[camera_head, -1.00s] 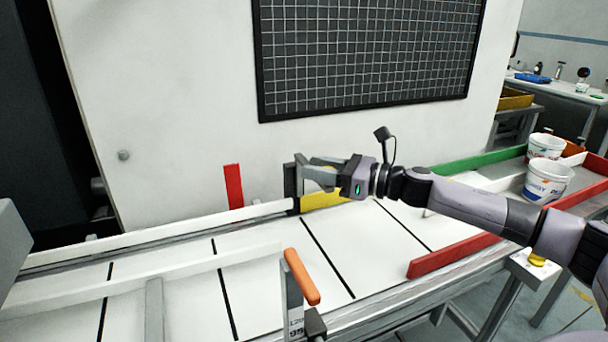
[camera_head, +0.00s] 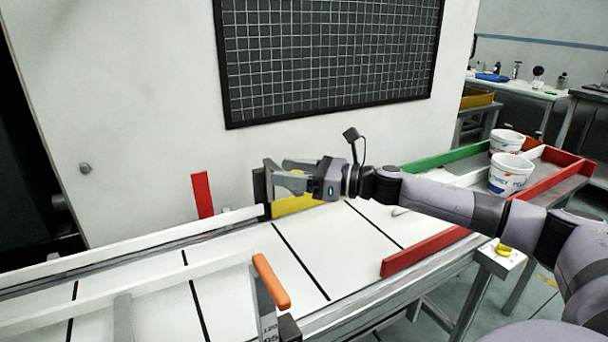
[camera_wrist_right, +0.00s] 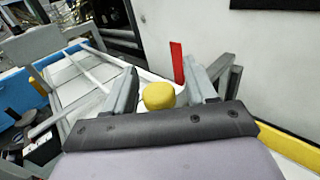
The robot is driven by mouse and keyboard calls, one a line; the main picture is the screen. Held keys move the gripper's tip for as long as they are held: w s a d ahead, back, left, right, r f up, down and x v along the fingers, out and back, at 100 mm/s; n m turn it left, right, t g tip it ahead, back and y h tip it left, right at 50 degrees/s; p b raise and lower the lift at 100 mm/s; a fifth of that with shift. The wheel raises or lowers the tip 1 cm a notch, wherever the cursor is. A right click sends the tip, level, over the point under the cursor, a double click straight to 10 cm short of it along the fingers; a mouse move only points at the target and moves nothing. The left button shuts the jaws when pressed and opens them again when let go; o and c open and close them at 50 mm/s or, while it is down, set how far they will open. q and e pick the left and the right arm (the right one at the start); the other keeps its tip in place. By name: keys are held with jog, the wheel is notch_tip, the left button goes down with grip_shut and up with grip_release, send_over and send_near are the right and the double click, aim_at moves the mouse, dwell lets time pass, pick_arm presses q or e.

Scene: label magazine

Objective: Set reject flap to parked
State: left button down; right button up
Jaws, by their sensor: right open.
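My right gripper (camera_head: 276,177) is open above the conveyor's back edge, next to a dark upright post (camera_head: 260,190). In the right wrist view a round yellow knob (camera_wrist_right: 158,95) shows between its two spread fingers (camera_wrist_right: 165,86); I cannot tell whether they touch it. A yellow strip (camera_head: 292,206) lies just below the gripper. An upright red plate (camera_head: 203,195) stands left of it, and in the right wrist view (camera_wrist_right: 177,62) it is beyond the knob. No label shows which part is the reject flap. My left gripper is not in view.
A white guide rail (camera_head: 130,244) runs along the conveyor (camera_head: 300,262). An orange-topped handle (camera_head: 271,281) stands in front. A red bar (camera_head: 428,252) edges the front right, and white tubs (camera_head: 511,174) stand at the far right. A white cabinet (camera_head: 120,120) rises behind.

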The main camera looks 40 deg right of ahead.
pick_arm(q)
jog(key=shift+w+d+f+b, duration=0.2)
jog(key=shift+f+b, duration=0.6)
jog(key=shift+b, duration=0.4)
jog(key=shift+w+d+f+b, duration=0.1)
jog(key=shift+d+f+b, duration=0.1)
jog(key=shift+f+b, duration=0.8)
pick_arm(e)
jog(key=v, duration=0.6)
jog(key=shift+s+d, duration=0.25)
jog(key=shift+s, duration=0.05)
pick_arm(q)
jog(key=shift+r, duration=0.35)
pick_arm(e)
jog(key=shift+s, duration=0.1)
